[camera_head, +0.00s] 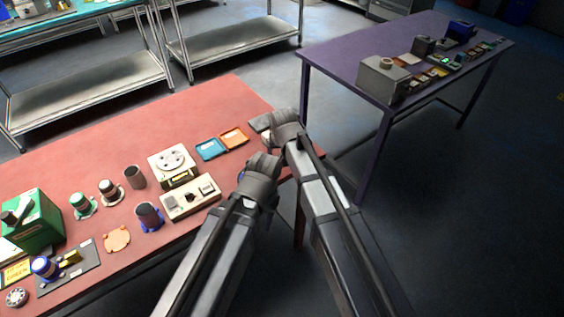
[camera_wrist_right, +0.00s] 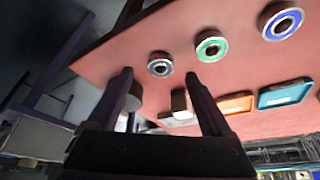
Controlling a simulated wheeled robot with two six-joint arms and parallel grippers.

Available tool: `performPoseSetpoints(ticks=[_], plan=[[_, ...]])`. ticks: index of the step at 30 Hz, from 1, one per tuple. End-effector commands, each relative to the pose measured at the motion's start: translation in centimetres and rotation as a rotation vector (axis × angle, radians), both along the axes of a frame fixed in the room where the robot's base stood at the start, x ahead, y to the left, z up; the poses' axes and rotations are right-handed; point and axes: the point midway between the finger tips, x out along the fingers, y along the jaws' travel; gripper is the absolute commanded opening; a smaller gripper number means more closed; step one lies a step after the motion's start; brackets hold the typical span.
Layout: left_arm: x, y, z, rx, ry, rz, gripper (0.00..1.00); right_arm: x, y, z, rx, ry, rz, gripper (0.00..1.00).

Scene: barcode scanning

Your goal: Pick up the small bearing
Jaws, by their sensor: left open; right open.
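The small bearing (camera_wrist_right: 160,65), a silver ring with a dark band, sits on the red table in the right wrist view. It shows just past the gap between the open, empty fingers of my right gripper (camera_wrist_right: 158,75); I cannot tell how far. A green-banded bearing (camera_wrist_right: 211,47) and a larger blue-banded bearing (camera_wrist_right: 282,22) stand in a row to its right. In the head view no bearing shows. My left gripper (camera_head: 262,165) is over the front edge of the table, its fingers hard to make out. My right gripper (camera_head: 284,128) is near the table's right end.
An orange tray (camera_head: 234,138) and a blue tray (camera_head: 210,149) lie left of the grippers on the red table (camera_head: 190,115). A beige panel (camera_head: 190,198) and several parts stand further left. A purple table (camera_head: 345,55) stands apart at right.

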Motion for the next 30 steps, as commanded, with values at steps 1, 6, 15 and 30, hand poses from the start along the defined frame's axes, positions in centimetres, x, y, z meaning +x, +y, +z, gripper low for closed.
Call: performPoseSetpoints(ticks=[1,6,15,30], plan=[[0.0,0.0,-1.3,0.000,0.000,0.000,0.45,0.5,0.2,-1.3,0.000,0.000,0.000,0.84],[0.0,0.0,-2.9,0.000,0.000,0.000,0.45,1.2,0.2,-2.9,0.000,0.000,0.000,0.84],[0.0,0.0,-2.8,0.000,0.000,0.000,0.45,1.2,0.2,-2.8,0.000,0.000,0.000,0.82],[0.0,0.0,-2.8,0.000,0.000,0.000,0.45,1.2,0.2,-2.8,0.000,0.000,0.000,0.26]])
